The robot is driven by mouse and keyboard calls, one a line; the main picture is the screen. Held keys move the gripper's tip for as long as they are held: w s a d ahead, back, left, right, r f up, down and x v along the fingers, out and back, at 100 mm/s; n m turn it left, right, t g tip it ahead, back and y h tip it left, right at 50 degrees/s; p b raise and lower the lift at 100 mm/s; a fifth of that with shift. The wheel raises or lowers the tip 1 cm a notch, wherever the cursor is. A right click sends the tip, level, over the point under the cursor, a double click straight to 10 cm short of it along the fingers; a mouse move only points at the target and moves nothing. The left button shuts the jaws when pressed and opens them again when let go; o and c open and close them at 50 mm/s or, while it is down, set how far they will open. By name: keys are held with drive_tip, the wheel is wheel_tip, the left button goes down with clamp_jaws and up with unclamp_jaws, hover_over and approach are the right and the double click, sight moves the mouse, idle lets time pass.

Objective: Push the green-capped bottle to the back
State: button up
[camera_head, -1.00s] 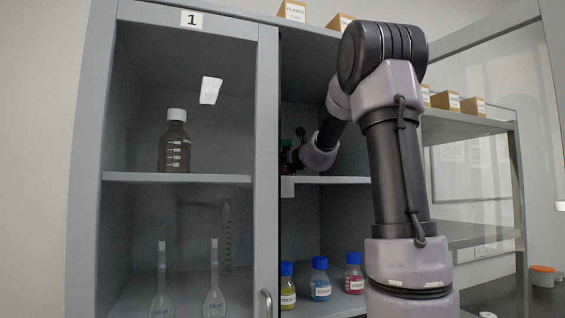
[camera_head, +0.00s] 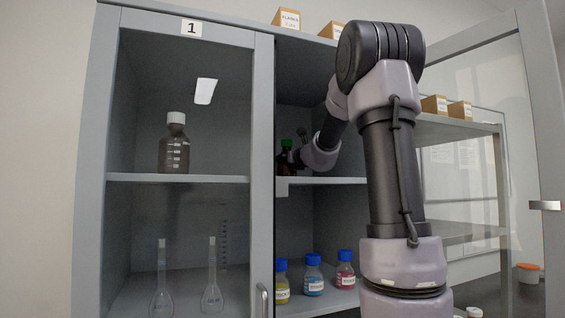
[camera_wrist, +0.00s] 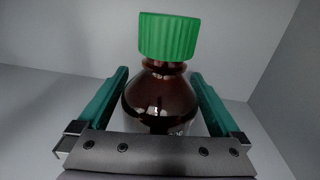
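The green-capped bottle (camera_head: 287,162) is brown glass and upright on the upper right shelf of the cabinet, just behind the middle post. In the wrist view its green cap (camera_wrist: 168,37) and brown shoulder are close and central. My gripper (camera_wrist: 160,74) has one green finger on each side of the bottle. A thin gap seems to show beside the glass, so the fingers look open around it; contact at the tips is hard to see. In the head view my gripper (camera_head: 297,160) reaches in from the right, and its fingers are mostly hidden.
The cabinet's middle post (camera_head: 262,150) stands close left of the bottle. Below the shelf (camera_head: 335,181) stand several blue-capped bottles (camera_head: 313,275). Behind the left glass are a white-capped bottle (camera_head: 174,145) and flasks (camera_head: 212,280). A glass door (camera_head: 548,130) is open at the right.

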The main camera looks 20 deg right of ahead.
drive_tip(key=shift+s, duration=0.1)
drive_tip(key=s, duration=0.3)
drive_tip(key=s+d, duration=0.1)
drive_tip(key=s, duration=0.6)
drive_tip(key=shift+s+d, duration=0.1)
drive_tip(key=shift+d, duration=0.2)
drive_tip(key=shift+s, duration=0.15)
